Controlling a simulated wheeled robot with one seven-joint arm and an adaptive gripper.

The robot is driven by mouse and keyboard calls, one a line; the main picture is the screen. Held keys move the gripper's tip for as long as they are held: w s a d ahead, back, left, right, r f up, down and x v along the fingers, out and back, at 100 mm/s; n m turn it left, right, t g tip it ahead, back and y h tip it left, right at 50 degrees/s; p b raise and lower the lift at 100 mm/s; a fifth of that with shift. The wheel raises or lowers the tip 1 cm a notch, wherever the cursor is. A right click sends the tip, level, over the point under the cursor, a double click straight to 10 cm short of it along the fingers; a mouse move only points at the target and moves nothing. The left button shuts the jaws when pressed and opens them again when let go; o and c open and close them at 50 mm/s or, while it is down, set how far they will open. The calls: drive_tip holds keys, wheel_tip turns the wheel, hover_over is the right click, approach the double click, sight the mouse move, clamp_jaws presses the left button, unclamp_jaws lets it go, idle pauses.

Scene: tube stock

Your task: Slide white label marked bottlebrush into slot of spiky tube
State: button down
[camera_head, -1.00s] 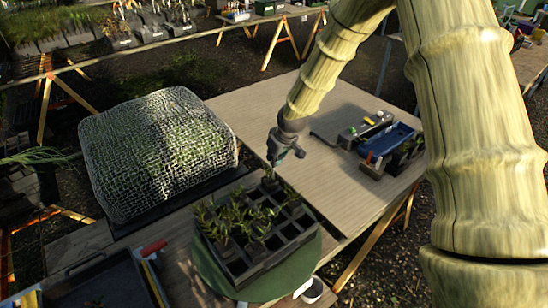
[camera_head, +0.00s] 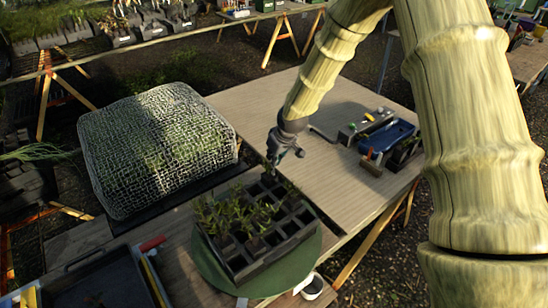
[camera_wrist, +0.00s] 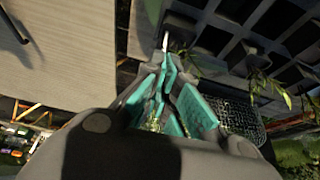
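My gripper (camera_head: 272,162) is over the back edge of a black tray of square tubes (camera_head: 262,268). In the wrist view its teal finger pads (camera_wrist: 170,72) come together at the tips on a thin white strip, seen edge-on, which looks like the white label (camera_wrist: 165,41). Its writing is not readable. Narrow-leaved plants (camera_head: 232,217) stand in several tubes at the tray's left and middle. I cannot tell which is the spiky tube or see its slot. In the wrist view the tray's dark empty cells (camera_wrist: 240,8) lie ahead, and green leaves (camera_wrist: 262,82) reach in from the right.
The tray stands on a round green turntable (camera_head: 210,268). A mesh-covered mound (camera_head: 155,150) is at the left. A blue tray (camera_head: 392,136) and tools lie on the wooden tabletop (camera_head: 330,185), whose middle is clear. A white pot (camera_head: 313,287) is at the turntable's right edge.

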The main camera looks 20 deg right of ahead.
drive_tip(key=shift+f, duration=0.25)
drive_tip(key=c, duration=1.6)
unclamp_jaws()
drive_tip(key=shift+o, duration=0.2)
drive_tip(key=shift+r, duration=0.1)
drive_tip(key=v, duration=1.2)
